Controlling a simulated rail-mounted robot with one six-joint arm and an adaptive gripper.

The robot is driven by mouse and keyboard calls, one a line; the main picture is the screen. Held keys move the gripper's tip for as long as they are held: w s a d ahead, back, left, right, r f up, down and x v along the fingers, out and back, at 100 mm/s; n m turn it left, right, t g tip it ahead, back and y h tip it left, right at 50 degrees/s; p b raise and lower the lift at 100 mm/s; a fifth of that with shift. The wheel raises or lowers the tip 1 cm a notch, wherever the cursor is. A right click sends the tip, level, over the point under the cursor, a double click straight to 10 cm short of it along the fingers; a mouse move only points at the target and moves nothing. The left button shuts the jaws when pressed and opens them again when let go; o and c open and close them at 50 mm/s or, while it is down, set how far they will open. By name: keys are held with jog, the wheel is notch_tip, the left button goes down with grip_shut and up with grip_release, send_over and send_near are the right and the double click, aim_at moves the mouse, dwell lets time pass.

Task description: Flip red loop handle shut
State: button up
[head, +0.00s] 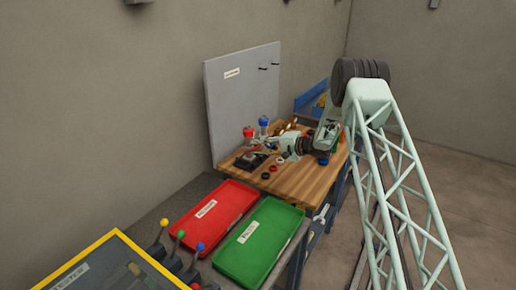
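My arm reaches over the wooden workbench (300,182) from the right. My gripper (273,147) is at the left end of the arm, low over the back left part of the bench. A dark, flat device (250,161) lies just left of and below it. Small red parts show near the gripper tip, but I cannot make out which is the red loop handle or how it is tilted. The fingers are too small to tell open from shut, and any contact is unclear.
A red-topped item (249,133) and a blue-topped item (263,124) stand behind the gripper, before a grey panel (240,95). Small red and black rings (268,172) lie in front. A red tray (210,208) and green tray (262,238) sit nearer, beside several colored-knob levers (180,236).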

jog(key=shift+s+d, duration=0.1)
jog(key=v, duration=1.1)
jog(key=shift+s+d, duration=0.25)
jog(key=shift+s, duration=0.05)
jog(key=shift+r, duration=0.15)
